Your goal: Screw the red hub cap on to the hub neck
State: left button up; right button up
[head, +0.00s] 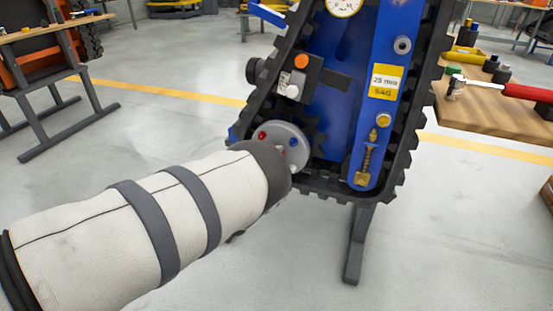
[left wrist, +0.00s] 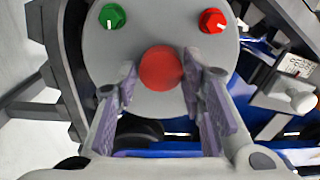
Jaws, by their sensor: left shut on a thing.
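The red hub cap (left wrist: 160,72) is a round red piece between the two fingertips of my left gripper (left wrist: 160,66) in the left wrist view. The gripper is shut on it. The cap is in front of the grey hub disc (left wrist: 105,55), near its lower middle. The hub neck is hidden behind the cap, so I cannot tell whether they touch. In the head view the disc (head: 289,132) is at the lower left of the blue carrier, and my left arm's end hides the fingers and cap. My right gripper is not in view.
The disc also bears a green knob (left wrist: 112,16) and a red knob (left wrist: 212,20). The blue carrier (head: 330,130) has a black track (head: 418,120) around it and stands on a dark leg (head: 357,245). A wooden bench (head: 490,108) is at the right. The floor between is clear.

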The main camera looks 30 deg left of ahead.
pick_arm(q)
jog(key=m+b, duration=0.4)
jog(key=m, duration=0.7)
jog(key=shift+r+m+b, duration=0.15)
jog(key=shift+m+b, duration=0.2)
jog(key=shift+m, duration=0.05)
jog(key=o, duration=1.1)
jog(key=shift+c, duration=0.2)
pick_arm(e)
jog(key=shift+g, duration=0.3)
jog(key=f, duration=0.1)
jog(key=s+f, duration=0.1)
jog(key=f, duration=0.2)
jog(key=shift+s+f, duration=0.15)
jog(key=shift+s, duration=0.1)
